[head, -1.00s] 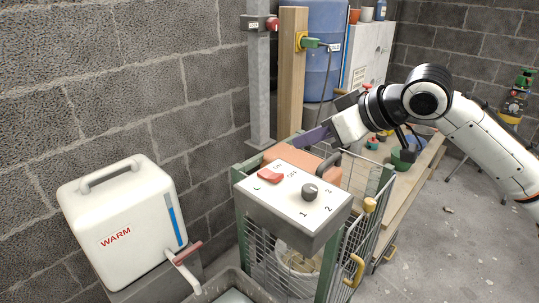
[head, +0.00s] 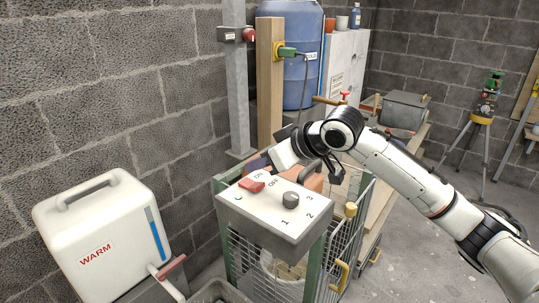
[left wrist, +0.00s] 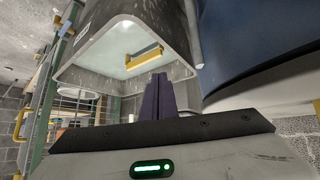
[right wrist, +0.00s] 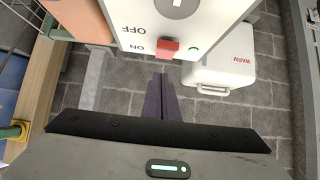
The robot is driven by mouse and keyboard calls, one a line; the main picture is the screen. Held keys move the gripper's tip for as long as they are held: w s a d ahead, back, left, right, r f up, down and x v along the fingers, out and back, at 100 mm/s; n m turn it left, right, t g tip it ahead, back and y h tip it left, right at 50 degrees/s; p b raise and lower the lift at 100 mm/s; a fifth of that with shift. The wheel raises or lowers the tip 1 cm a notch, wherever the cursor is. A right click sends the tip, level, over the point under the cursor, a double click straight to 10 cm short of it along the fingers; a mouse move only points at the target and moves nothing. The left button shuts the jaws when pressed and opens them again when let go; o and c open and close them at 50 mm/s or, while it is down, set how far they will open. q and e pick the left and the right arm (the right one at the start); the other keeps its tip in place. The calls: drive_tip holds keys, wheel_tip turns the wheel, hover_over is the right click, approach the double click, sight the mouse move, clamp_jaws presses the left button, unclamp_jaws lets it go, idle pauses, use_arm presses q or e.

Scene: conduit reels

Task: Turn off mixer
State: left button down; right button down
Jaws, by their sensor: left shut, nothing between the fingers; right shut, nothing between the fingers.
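The mixer's light grey control box (head: 270,215) sits on top of the wire-mesh guard in the head view. It has a red rocker switch (head: 251,185), ON and OFF labels, and a dark knob (head: 291,199) with numbers. I cannot tell which way the rocker is tilted. My right gripper (head: 255,164) is shut and empty, just behind the switch at the box's far edge. In the right wrist view its purple fingertips (right wrist: 161,76) are near the red switch (right wrist: 167,46), with a gap in the picture. My left gripper (left wrist: 158,77) shows only in the left wrist view, shut and empty.
A white WARM box (head: 100,235) stands left of the mixer, its red-tipped lever (head: 171,267) towards the mixer. A grey post (head: 238,90) and wooden post (head: 268,85) rise behind. A blue barrel (head: 290,60) is further back.

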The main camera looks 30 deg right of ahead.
sight(260, 184)
drive_tip(key=shift+s+d+f, duration=0.2)
drive_tip(key=shift+s+f, duration=0.2)
drive_tip(key=shift+f, duration=0.3)
drive_tip(key=shift+s+d+f, duration=0.15)
drive_tip(key=shift+s+f, duration=0.2)
drive_tip(key=shift+f, duration=0.35)
drive_tip(key=f+b, duration=0.1)
drive_tip(key=b, duration=0.1)
drive_tip(key=shift+s+d+f+t+b, duration=0.1)
drive_tip(key=shift+s+f+t+b, duration=0.15)
drive_tip(key=shift+f+t+b, duration=0.15)
drive_tip(key=shift+r, duration=0.4)
drive_tip(key=shift+r+p, duration=0.85)
drive_tip(key=shift+p, duration=0.45)
